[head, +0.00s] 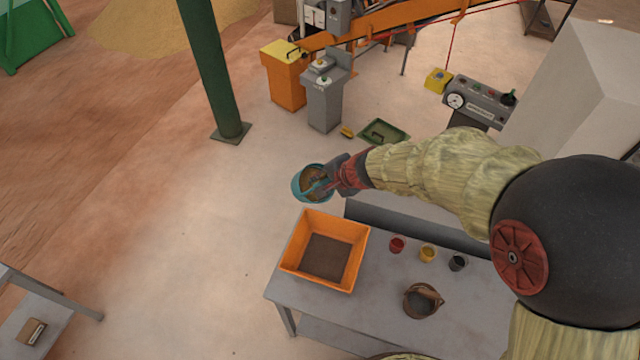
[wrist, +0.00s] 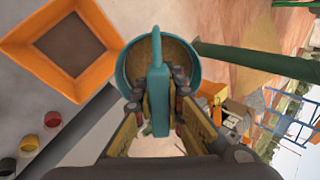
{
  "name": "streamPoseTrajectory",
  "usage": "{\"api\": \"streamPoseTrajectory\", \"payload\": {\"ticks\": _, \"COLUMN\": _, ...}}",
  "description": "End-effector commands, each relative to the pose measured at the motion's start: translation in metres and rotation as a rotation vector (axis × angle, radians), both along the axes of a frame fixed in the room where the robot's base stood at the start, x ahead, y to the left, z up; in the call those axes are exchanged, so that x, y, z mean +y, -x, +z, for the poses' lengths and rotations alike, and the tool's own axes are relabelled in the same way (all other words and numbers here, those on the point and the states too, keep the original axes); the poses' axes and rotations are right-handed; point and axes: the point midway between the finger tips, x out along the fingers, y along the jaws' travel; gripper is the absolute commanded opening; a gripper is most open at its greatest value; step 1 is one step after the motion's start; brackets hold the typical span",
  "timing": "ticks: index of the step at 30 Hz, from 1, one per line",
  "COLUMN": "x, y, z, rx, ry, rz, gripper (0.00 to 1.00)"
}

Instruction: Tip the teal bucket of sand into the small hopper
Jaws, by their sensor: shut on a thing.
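The teal bucket (head: 312,183) hangs in the air beyond the far left edge of the bench, with brown sand visible inside it. My gripper (head: 336,182) is shut on its handle. In the wrist view the teal handle (wrist: 157,65) runs between the fingers of my gripper (wrist: 157,95), and the bucket rim (wrist: 122,75) shows behind them. The orange hopper (head: 350,232) stands on the bench with a dark grey-brown bottom. The bucket is just beyond and above it in the head view, apart from it. The hopper (wrist: 25,50) is at upper left in the wrist view.
On the grey bench (head: 385,305) are red (head: 397,245), yellow (head: 428,254) and black (head: 457,263) cups and a brown pail (head: 422,300). A green post (head: 212,75) stands behind. Control boxes (head: 323,95) and a gauge panel (head: 480,102) stand beyond the arm.

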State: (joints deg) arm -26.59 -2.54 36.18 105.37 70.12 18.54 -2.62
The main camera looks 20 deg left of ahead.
Motion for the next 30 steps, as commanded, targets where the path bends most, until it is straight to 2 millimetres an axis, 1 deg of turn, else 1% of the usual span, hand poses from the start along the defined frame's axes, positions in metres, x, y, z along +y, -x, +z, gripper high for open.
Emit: {"api": "streamPoseTrajectory", "payload": {"ticks": 30, "x": -0.004, "y": 0.0016, "z": -0.0047, "rx": -0.056, "ry": -0.077, "rz": -0.001, "gripper": 0.0}}
